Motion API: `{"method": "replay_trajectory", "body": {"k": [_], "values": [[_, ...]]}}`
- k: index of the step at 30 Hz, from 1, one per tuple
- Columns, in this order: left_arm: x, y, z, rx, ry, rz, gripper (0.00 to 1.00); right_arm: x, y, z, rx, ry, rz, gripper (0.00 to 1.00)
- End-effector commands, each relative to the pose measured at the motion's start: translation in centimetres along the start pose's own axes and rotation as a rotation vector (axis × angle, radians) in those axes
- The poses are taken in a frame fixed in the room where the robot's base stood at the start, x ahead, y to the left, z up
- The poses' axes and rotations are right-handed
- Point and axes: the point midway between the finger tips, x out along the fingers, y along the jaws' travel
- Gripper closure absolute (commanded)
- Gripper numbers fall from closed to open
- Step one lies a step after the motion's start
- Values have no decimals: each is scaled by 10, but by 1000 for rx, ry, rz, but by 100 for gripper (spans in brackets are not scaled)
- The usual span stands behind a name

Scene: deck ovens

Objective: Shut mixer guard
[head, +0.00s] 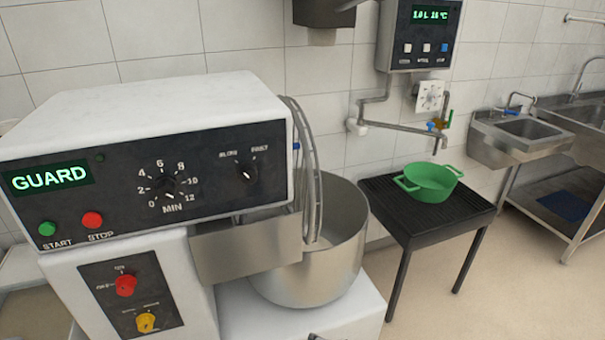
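The mixer (150,115) is a large white machine with a dark control panel on the left side of the head view. Its display (48,178) reads GUARD in green. The wire guard (312,165) stands steeply upright beside the mixer head, seen nearly edge-on, so the bowl's top is uncovered on the right. The steel bowl (335,255) sits under the mixer head, partly hidden by a metal panel. Neither gripper can be made out; only a tiny dark fragment shows at the bottom edge, and I cannot tell what it is.
A green pot (430,183) stands on a black slatted stand (440,222) right of the bowl, below a wall tap and water meter (422,35). Steel sinks (525,128) stand farther right. Floor in front of the stand is clear.

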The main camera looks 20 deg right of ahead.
Motion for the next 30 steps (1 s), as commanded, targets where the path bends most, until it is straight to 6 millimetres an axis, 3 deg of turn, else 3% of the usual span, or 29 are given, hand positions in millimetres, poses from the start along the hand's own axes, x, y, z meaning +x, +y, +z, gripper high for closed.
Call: {"method": "replay_trajectory", "body": {"k": [1,3,6,10,13,17,30], "values": [[-12,0,-1,0,0,0,32,-16,60,-35,-59,36,97,100],[-20,0,-2,0,0,0,32,-39,126,-71,-139,62,223,100],[-29,0,-3,0,0,0,32,-82,209,-112,-231,76,394,100],[-37,-1,-3,0,0,0,32,-135,282,-145,-304,68,565,100],[-40,-1,-4,0,0,0,32,-162,313,-157,-331,58,644,100],[-41,-1,-4,0,0,0,32,-174,329,-162,-345,50,684,100],[-54,-1,-4,0,-1,0,32,-120,373,-174,-343,50,684,100]]}}
